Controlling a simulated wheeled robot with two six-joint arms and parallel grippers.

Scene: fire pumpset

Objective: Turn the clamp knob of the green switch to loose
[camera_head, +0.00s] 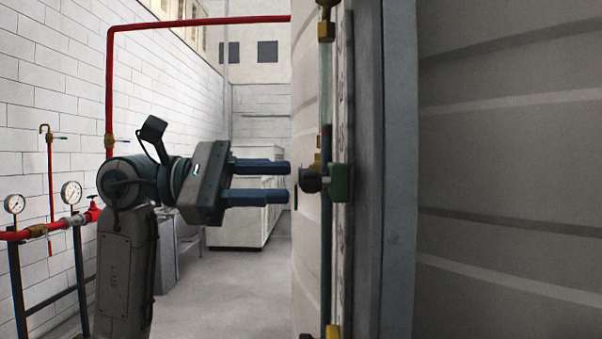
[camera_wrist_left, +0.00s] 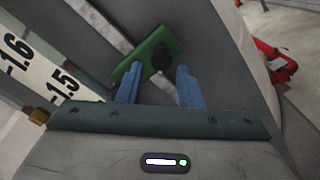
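The green switch (camera_head: 341,183) is a small green block clamped to a vertical pipe on the side of the tank wall. Its dark round clamp knob (camera_head: 311,181) sticks out to the left, toward my gripper. My left gripper (camera_head: 288,182) is open, its two blue fingers level and pointing right, with the tips just short of the knob. In the left wrist view, the green switch (camera_wrist_left: 138,66) lies tilted beyond the fingertips, and the black knob (camera_wrist_left: 161,57) shows between and beyond the fingers of my left gripper (camera_wrist_left: 158,70). My right gripper is not in view.
A numbered level scale (camera_wrist_left: 60,85) runs beside the switch. Brass fittings (camera_head: 326,30) sit on the vertical pipe. A grey post (camera_head: 398,170) stands right of it. Red pipework with gauges (camera_head: 71,192) is at the left. The floor (camera_head: 235,290) behind is clear.

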